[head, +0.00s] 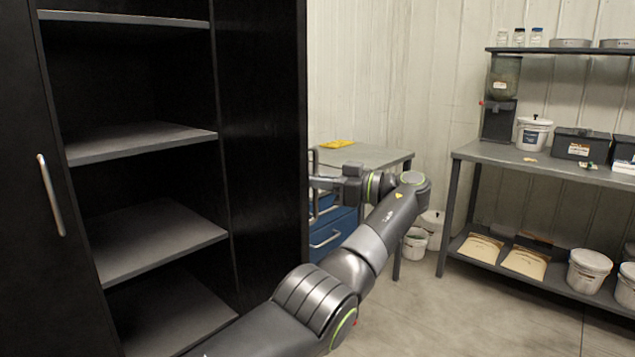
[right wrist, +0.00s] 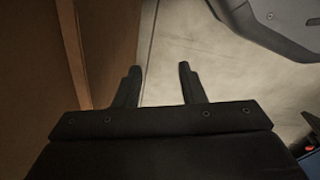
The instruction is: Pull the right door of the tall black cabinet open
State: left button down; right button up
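The tall black cabinet (head: 150,140) fills the left of the head view. Its left door (head: 18,120), with a vertical silver handle (head: 50,195), is shut. The right door (head: 268,120) stands wide open, its dark inner face showing beside the bare shelves. A thin handle (head: 314,158) shows beyond the door's outer edge. My right gripper (head: 325,183) is close to that edge on the outer side; in the right wrist view (right wrist: 162,82) its fingers are apart with nothing between them. A brown panel (right wrist: 110,45) lies left of the fingers there. My left gripper is out of view.
A grey-topped table (head: 370,155) with blue drawers (head: 335,232) stands behind my right arm. A metal shelf bench (head: 540,168) with tubs and boxes stands at the right. White buckets (head: 415,245) sit on the floor between them. Open floor lies at the lower right.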

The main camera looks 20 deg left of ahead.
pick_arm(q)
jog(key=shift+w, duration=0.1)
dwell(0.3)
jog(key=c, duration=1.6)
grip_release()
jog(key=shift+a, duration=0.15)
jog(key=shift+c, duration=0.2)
